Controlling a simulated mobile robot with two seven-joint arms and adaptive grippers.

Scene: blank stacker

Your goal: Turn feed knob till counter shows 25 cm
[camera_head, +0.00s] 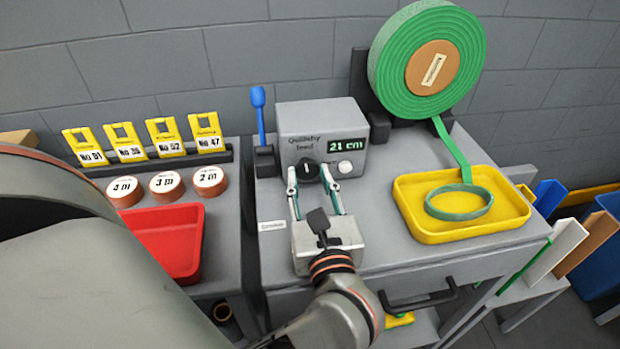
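The grey feed unit (300,125) stands on the grey bench, and its counter (347,145) reads 21 cm in green. The black feed knob (308,168) is on its front, with a white round dial (345,167) to its right. My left gripper (311,176) reaches up to the black knob with one finger on each side of it. The fingers are apart at the knob; whether they press on it I cannot tell. My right gripper is not in view.
A green roll (388,75) feeds a strip into a yellow tray (411,222), where a green loop (478,211) lies. A blue lever (258,110) stands left of the unit. Yellow tags (166,137), labelled rolls (167,187) and a red tray (196,262) are farther left.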

